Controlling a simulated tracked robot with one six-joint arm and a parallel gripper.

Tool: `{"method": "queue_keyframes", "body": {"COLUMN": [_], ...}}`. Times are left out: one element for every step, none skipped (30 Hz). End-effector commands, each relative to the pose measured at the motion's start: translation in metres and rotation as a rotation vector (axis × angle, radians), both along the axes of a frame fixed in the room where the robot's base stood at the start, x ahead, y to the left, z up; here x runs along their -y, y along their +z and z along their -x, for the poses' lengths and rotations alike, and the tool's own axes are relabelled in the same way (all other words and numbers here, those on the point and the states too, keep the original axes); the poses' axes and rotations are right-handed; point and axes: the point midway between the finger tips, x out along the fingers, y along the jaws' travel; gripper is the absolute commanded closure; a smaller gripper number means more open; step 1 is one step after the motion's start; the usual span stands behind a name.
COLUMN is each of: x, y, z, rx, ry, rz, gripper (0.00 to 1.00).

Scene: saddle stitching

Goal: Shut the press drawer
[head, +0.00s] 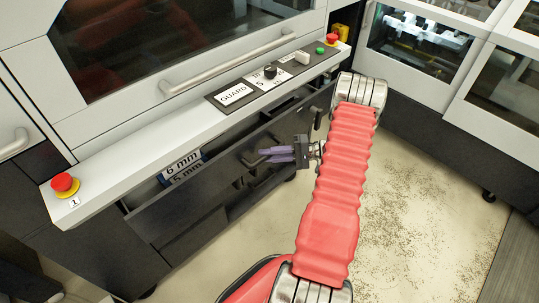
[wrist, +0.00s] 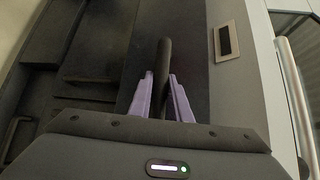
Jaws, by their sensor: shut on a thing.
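The press drawer (head: 172,208) stands pulled out from the dark lower body of the press in the head view. Labels reading 6 mm (head: 183,162) and 5 mm (head: 187,173) show inside it, behind its front panel. My gripper (head: 264,155) is at the right part of the drawer front, its purple fingers pointing left. In the wrist view my gripper (wrist: 160,80) has one finger on each side of a dark bar handle (wrist: 163,60) and is shut on it. The handle's lower end is hidden between the fingers.
The press's white ledge (head: 130,140) overhangs the drawer, with red stop buttons (head: 65,183) (head: 332,39) and a GUARD label (head: 233,94). Another machine (head: 440,120) stands at the right. Speckled floor (head: 400,200) lies open between them.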

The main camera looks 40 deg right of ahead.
Motion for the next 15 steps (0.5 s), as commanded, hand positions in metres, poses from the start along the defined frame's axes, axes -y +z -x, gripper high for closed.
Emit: {"method": "queue_keyframes", "body": {"x": [0.000, 0.000, 0.000, 0.000, 0.000, 0.000, 0.000, 0.000, 0.000, 0.000, 0.000, 0.000, 0.000, 0.000, 0.000], "y": [-0.002, -0.002, -0.002, -0.002, -0.002, -0.002, -0.002, -0.002, -0.003, -0.003, -0.003, -0.003, -0.003, -0.003, -0.003], "z": [0.001, 0.001, 0.001, 0.001, 0.001, 0.001, 0.001, 0.001, 0.001, 0.000, -0.001, -0.003, -0.004, -0.007, -0.011], "rx": [-0.004, -0.004, -0.004, -0.004, -0.004, -0.005, -0.005, -0.005, -0.005, -0.005, -0.006, -0.005, -0.005, -0.005, -0.006], "ry": [-0.001, -0.001, -0.001, -0.001, -0.001, -0.001, -0.002, -0.002, -0.001, -0.001, -0.001, -0.001, -0.001, -0.001, 0.000], "rz": [0.001, 0.001, 0.001, 0.001, 0.002, 0.001, 0.001, 0.001, 0.001, 0.001, 0.002, 0.002, 0.002, 0.002, 0.003], "gripper": [1.00, 1.00, 1.00, 1.00, 1.00, 1.00, 1.00, 1.00, 1.00, 1.00, 1.00, 1.00, 1.00, 1.00, 1.00]}}
